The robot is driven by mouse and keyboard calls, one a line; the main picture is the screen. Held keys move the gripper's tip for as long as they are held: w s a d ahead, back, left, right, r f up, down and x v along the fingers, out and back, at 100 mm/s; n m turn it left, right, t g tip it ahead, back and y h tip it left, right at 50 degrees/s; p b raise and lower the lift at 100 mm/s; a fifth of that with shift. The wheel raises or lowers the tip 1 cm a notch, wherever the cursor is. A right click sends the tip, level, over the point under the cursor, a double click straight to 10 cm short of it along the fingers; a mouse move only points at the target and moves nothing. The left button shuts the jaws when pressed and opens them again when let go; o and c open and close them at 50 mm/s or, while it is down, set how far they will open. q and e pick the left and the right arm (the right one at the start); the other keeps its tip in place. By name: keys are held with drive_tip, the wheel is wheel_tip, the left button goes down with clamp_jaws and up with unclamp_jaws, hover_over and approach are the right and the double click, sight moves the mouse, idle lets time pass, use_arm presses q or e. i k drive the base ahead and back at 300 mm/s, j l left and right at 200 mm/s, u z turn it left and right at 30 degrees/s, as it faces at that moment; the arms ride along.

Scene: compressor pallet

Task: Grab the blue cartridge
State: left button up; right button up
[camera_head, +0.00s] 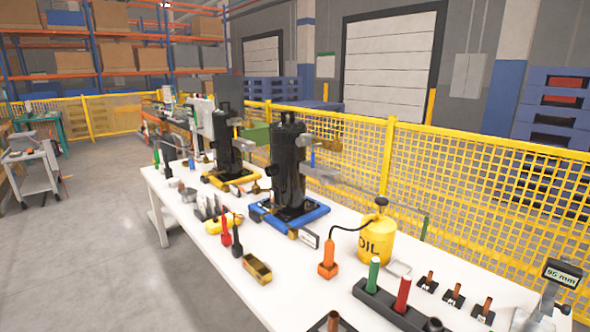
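I cannot make out a blue cartridge for certain. A black holder (388,303) near the front right of the white table carries a green cartridge (374,274) and a red cartridge (402,294), both upright. A small blue upright piece (312,158) shows behind the nearer black compressor; it is too small to identify. Neither of my grippers is in view.
Two black compressors (288,165) (222,140) stand on the white table (225,262), the nearer in a blue frame. A yellow oil can (376,238), an orange-based bottle (328,262) and small tools surround them. A yellow mesh fence (470,180) runs behind.

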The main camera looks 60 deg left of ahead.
sight(191, 157)
drive_tip(key=u, duration=2.6)
drive_tip(key=i+j+u, duration=0.15)
drive_tip(key=i+u, duration=0.55)
drive_tip(key=i, duration=4.15)
drive_tip(key=i+j+z, duration=0.15)
drive_tip(key=i, duration=0.45)
drive_tip(key=i+j, duration=0.1)
drive_tip(key=i, duration=0.45)
drive_tip(key=i+j+z, duration=0.1)
drive_tip(key=i, duration=0.45)
drive_tip(key=z, duration=0.45)
drive_tip(key=i+z, duration=0.1)
drive_tip(key=z, duration=0.4)
drive_tip(key=j+z, duration=0.1)
drive_tip(key=z, duration=0.85)
drive_tip(key=j+z, duration=0.15)
drive_tip(key=z, duration=0.3)
drive_tip(key=j+z, duration=0.1)
drive_tip(key=z, duration=0.85)
drive_tip(key=i+j, duration=0.05)
drive_tip(key=j, duration=0.05)
